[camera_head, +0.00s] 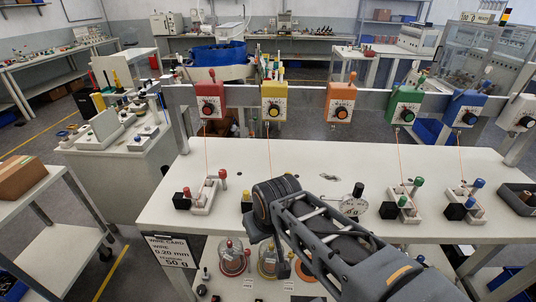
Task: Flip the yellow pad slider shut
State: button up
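The yellow pad is mostly hidden behind my arm. Only a small yellow-topped, dark part of it (247,199) shows at the left edge of my arm's end, on the white table (330,165). I cannot tell how its slider stands. A yellow control box (275,102) with a dial hangs on the rail above, and a thin orange wire runs down from it toward the pad. My arm reaches in from the lower right, and its dark ringed end is over or in front of the yellow pad. My gripper's fingers are hidden, so contact cannot be seen.
The red pad (205,194) stands left; the green pad (402,203) and blue pad (466,204) stand right. A grey bin (520,199) is at the right edge. The table behind my arm is mostly clear.

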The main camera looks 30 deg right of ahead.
aim_at(246, 197)
jog(key=k, duration=0.5)
jog(key=u, duration=1.4)
jog(key=i, duration=0.55)
jog(key=z, duration=0.45)
